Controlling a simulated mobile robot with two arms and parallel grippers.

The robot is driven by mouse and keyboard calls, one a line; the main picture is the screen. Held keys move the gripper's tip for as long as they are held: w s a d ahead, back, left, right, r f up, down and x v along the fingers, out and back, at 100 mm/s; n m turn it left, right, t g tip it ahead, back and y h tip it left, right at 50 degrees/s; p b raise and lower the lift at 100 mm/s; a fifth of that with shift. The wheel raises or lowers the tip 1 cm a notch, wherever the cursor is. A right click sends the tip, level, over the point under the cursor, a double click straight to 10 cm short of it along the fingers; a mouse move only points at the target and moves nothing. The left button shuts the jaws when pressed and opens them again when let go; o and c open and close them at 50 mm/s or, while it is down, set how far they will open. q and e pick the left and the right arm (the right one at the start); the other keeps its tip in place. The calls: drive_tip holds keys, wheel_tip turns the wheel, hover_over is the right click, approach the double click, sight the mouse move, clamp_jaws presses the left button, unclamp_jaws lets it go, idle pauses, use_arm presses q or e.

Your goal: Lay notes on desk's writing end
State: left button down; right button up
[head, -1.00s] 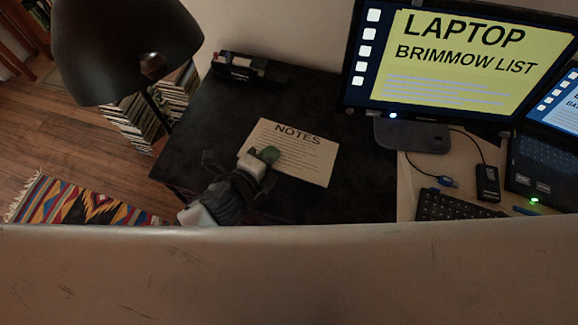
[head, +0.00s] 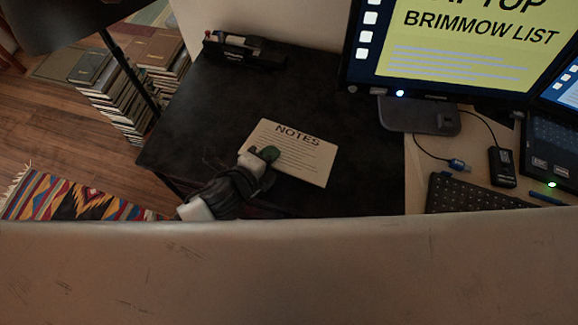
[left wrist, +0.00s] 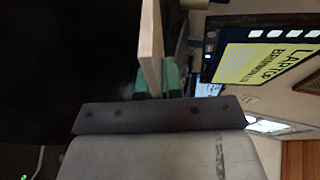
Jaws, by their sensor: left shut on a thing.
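The notes (head: 302,158), a pale card headed "NOTES" with lines of text, show over the dark part of the desk (head: 215,110) in the head view. In the left wrist view the notes (left wrist: 151,45) show edge-on as a tan slab between the green fingers (left wrist: 157,84). I cannot tell whether the notes touch the desk. My right gripper is not in view.
A pen holder (head: 243,52) stands at the desk's back edge. The monitor (head: 455,45), keyboard (head: 470,194) and a small black device (head: 502,167) are on the right. A lamp (head: 70,20) overhangs the left; book stacks (head: 125,95) stand beyond. Dark desk around the notes is clear.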

use_arm(q)
drive_tip(key=shift+f+b, duration=0.35)
drive_tip(key=shift+f, duration=0.55)
drive_tip(key=c, duration=1.4)
unclamp_jaws()
drive_tip(key=shift+c, duration=0.2)
drive_tip(key=shift+p+v, duration=1.45)
drive_tip(key=shift+v, duration=2.6)
